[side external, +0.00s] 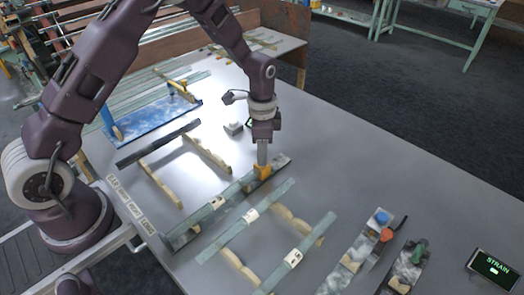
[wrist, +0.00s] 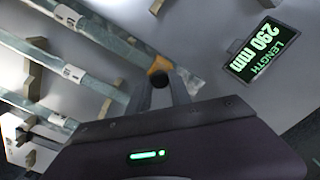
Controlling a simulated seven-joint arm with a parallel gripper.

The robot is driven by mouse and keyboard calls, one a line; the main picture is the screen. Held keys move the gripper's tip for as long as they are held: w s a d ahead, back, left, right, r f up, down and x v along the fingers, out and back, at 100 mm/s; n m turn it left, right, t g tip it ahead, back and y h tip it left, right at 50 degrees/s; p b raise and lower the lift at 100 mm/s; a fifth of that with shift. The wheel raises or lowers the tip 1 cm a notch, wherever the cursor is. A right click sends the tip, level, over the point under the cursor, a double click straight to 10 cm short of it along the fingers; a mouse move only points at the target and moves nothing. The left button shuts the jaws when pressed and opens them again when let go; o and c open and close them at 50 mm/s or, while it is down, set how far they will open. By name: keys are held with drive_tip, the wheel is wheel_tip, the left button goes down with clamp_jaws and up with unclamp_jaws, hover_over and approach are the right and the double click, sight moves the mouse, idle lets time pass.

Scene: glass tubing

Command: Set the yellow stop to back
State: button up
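The yellow stop (side external: 263,172) sits on a long rail (side external: 215,207) near the rail's far right end. My gripper (side external: 262,163) points down right at the stop, with its fingertips at the stop's top. In the wrist view the stop (wrist: 160,67) shows just beyond my fingers (wrist: 172,88), which hide part of it. I cannot tell whether the fingers are closed on it or only touch or hover.
Glass tubes with white labels (side external: 250,215) lie on wooden supports beside the rail. A display (wrist: 263,50) reads LENGTH 290 mm. A STRAIN display (side external: 492,270), a blue knob (side external: 381,217) and a red knob (side external: 386,234) stand at right. The table's right-middle is clear.

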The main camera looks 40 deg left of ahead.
clamp_jaws()
idle(1.1)
